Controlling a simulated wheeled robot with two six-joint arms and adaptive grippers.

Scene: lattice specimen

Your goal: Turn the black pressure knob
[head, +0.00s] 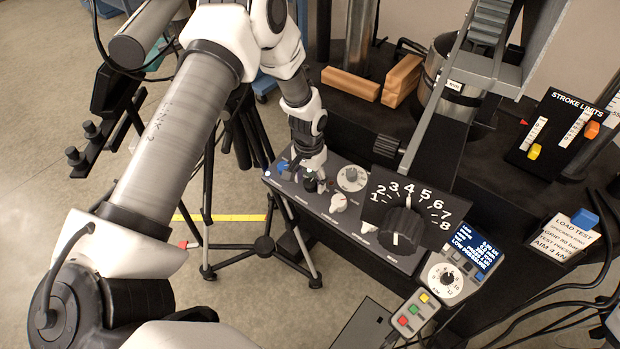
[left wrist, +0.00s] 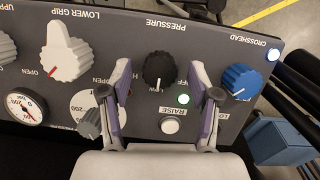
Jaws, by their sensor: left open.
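The black pressure knob (left wrist: 158,70) sits on the grey control panel (left wrist: 215,45) under the label PRESSURE in the left wrist view. My left gripper (left wrist: 160,64) is open, with one finger on each side of the knob and visible gaps between fingers and knob. In the head view my left gripper (head: 313,172) is over the left part of the panel, and the knob there is small and partly covered. My right gripper is not in view.
A blue crosshead knob (left wrist: 240,80) is just right of the right finger. A white lower grip knob (left wrist: 66,52) and a gauge (left wrist: 25,107) are left. A lit green lamp and a raise button (left wrist: 170,125) lie below. A large numbered black dial (head: 402,228) stands further right.

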